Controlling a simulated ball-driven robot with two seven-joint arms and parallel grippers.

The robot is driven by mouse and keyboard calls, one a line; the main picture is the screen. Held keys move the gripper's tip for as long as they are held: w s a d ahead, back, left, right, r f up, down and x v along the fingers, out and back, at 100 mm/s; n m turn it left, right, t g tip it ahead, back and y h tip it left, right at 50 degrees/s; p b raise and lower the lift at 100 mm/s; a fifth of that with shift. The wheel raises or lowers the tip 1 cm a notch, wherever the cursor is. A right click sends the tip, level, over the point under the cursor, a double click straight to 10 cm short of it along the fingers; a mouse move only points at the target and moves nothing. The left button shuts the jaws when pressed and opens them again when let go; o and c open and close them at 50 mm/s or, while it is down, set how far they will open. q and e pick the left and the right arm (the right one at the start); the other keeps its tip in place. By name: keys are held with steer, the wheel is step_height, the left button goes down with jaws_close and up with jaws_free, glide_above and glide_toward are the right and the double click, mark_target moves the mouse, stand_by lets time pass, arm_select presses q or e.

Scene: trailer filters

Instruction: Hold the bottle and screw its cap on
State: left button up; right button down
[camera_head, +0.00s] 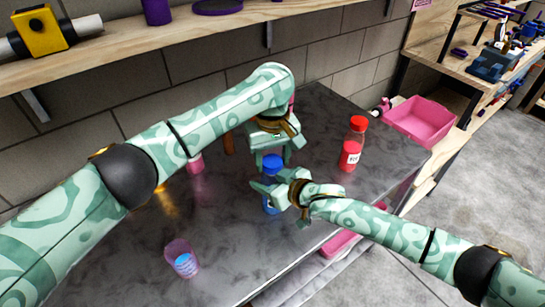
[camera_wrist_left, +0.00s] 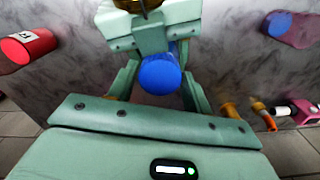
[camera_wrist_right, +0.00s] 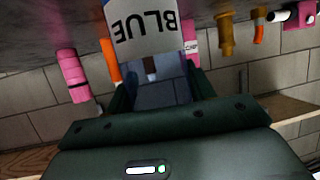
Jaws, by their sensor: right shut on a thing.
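The blue bottle (camera_head: 270,205) stands on the dark table; its "BLUE" label appears upside down in the right wrist view (camera_wrist_right: 145,32). My right gripper (camera_head: 281,191) is shut on the bottle from the side. The blue cap (camera_head: 273,162) is above the bottle, and its round top shows in the left wrist view (camera_wrist_left: 160,75). My left gripper (camera_head: 270,150) points down from above, its fingers on either side of the cap with small gaps showing, so it looks open. The join between cap and bottle neck is hidden; I cannot tell whether the cap is seated.
A red bottle with a red cap (camera_head: 351,152) stands to the right. A pinkish cup with something blue inside (camera_head: 181,261) is at front left. A small pink container (camera_head: 195,166) is behind my left arm. A pink bin (camera_head: 420,121) is at the right; a wooden shelf (camera_head: 150,42) runs above.

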arm_select(q)
steer(key=shift+o, duration=0.9)
steer(key=shift+r, duration=0.1)
steer(key=shift+r, duration=2.2)
steer(key=shift+c, duration=0.5)
